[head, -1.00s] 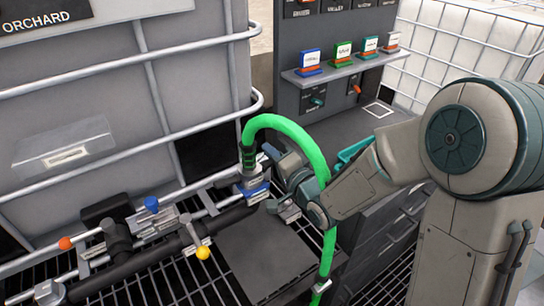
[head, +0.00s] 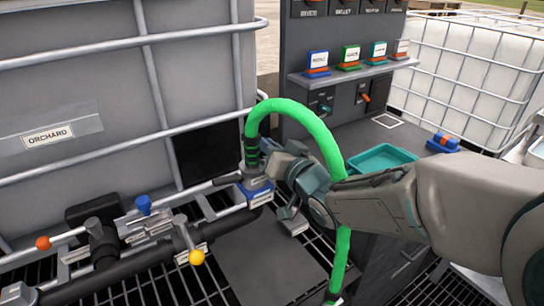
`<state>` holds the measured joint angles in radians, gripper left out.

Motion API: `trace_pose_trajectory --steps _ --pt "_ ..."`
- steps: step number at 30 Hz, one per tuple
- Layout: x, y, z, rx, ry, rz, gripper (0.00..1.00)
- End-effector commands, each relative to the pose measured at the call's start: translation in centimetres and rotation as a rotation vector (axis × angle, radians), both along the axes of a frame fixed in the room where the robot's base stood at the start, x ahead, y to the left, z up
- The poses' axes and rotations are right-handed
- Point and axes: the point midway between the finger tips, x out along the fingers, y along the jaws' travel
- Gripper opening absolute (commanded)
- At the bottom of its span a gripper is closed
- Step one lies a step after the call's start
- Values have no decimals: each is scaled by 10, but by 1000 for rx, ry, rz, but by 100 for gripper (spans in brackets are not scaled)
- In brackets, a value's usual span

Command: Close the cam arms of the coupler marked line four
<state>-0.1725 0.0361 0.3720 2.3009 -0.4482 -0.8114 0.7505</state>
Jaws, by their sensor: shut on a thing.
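A green hose (head: 296,112) arches up and over, with its dark ribbed end and coupler (head: 252,157) pointing down above a blue-and-white fitting (head: 256,192) on the pipework. My gripper (head: 270,160) reaches in from the right and is shut at the coupler. The fingers and wrist hide much of its right side. I cannot tell whether the cam arms are up or down, and no line-four marking is readable here. The hose's other end runs down behind my arm to the grating.
A dark pipe with orange (head: 43,243), blue (head: 143,203) and yellow (head: 196,257) handle knobs lies at left. A caged grey tank marked ORCHARD (head: 70,90) stands behind. A cabinet shelf (head: 355,73) holds several coloured tags. A teal tray (head: 385,158) sits at right.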

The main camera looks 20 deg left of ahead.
Motion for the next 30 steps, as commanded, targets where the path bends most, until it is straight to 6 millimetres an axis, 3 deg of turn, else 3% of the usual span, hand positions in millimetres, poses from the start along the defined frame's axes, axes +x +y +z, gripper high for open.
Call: trace_pose_trajectory --steps 9,25,28,30 --pt "-4 3 0 -79 -93 0 0" --pt "-4 4 2 -96 -111 0 0" --pt "-4 4 2 -95 -110 0 32" --pt "-4 4 2 -95 -110 0 32"
